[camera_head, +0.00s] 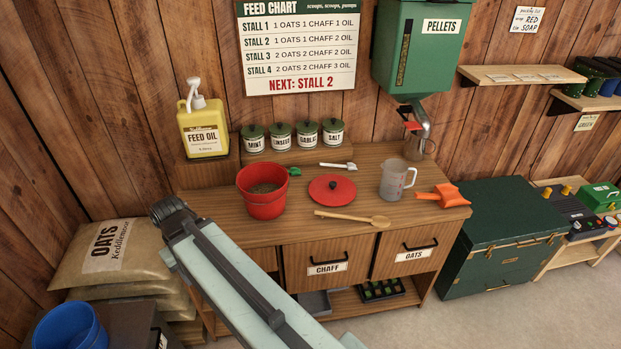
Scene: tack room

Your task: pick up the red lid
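The red lid (332,188) lies flat on the wooden counter (230,210), with a dark round knob on top. It sits between a red bucket (263,206) on its left and a clear measuring jug (394,179) on its right. The bucket is open and holds grainy feed. My pale arm rises from the bottom of the picture to a dark joint left of the bucket. My gripper cannot be made out in this view.
A wooden spoon (352,217) lies in front of the lid and a white-handled scoop (338,166) behind it. An orange scoop (444,195) lies at the counter's right end. Several lidded jars (281,136) and a yellow oil jug (203,132) stand behind. A dispenser (421,50) hangs above.

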